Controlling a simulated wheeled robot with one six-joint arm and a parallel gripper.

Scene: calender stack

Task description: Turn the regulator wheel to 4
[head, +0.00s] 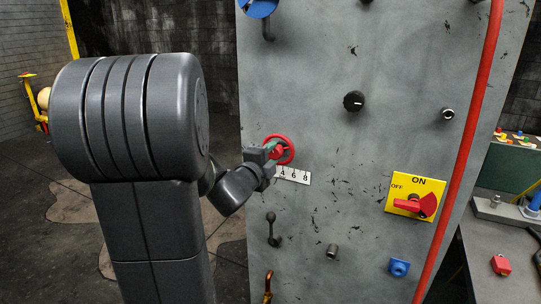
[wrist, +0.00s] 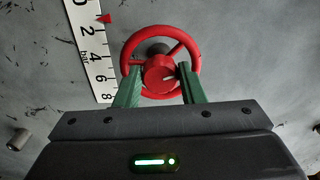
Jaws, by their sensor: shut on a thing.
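The red regulator wheel (wrist: 187,52) fills the upper middle of the wrist view, and part of it shows in the head view (head: 289,150). My gripper (wrist: 159,76) has its green fingers shut on the wheel's red hub (wrist: 158,73), one on each side. A white scale plate (wrist: 93,55) marked in bar lies left of the wheel. A small red pointer (wrist: 104,18) beside the scale sits between 0 and 2, somewhat nearer 2. In the head view my gripper (head: 273,150) hides part of the wheel and the low end of the scale (head: 293,175); 4, 6 and 8 show there.
The grey panel (head: 330,120) carries a black knob (head: 354,101), a yellow ON/OFF switch (head: 415,195) with a red handle, a dark lever (head: 272,230) below the wheel and a blue fitting (head: 399,267). A red pipe (head: 462,160) runs down its right side.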

